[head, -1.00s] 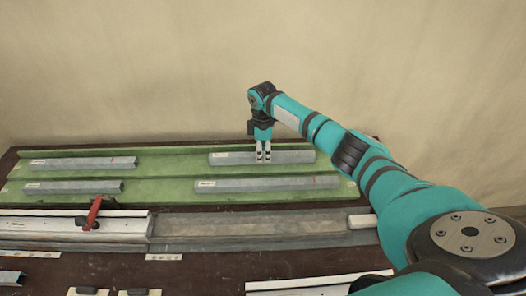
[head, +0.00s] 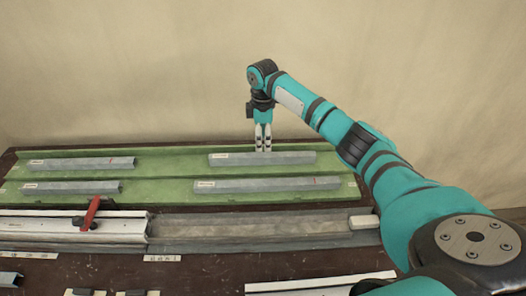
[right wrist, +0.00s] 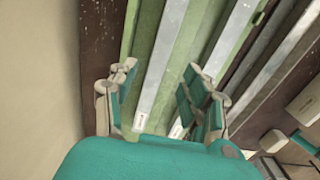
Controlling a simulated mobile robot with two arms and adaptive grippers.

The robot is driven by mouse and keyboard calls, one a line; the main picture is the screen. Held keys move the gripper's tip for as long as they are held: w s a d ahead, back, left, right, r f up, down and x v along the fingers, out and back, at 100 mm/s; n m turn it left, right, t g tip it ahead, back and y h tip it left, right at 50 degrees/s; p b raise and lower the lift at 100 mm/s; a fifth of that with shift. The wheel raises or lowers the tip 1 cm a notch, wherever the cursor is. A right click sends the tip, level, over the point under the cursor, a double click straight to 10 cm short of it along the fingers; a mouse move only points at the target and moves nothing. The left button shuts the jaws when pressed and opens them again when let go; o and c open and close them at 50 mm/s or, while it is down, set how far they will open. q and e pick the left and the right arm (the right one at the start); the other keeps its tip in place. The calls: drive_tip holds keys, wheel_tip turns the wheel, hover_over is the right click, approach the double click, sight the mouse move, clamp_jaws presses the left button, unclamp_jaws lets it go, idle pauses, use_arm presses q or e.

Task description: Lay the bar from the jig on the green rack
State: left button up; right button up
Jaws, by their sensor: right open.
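The green rack (head: 168,172) lies along the back of the bench with several grey bars on it. The far right bar (head: 225,159) lies flat along the rack, below my right gripper (head: 263,149). In the right wrist view, the fingers (right wrist: 160,95) are spread apart and hold nothing, with that bar (right wrist: 163,60) showing between them. The near right bar (head: 240,185) lies parallel in front. The jig (head: 240,228) is a long grey channel in front of the rack. Its right stretch shows no bar in it. My left gripper is out of view.
A red-handled clamp (head: 91,212) stands on the left part of the jig, at a white profile (head: 40,225). A pale block (head: 363,221) sits at the jig's right end. A white strip (head: 315,284) lies at the front. A plain wall rises behind.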

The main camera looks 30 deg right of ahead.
sight(263, 155)
wheel_tip(263, 155, up, 6)
drive_tip(key=shift+b, duration=0.45)
drive_tip(key=shift+f, duration=0.1)
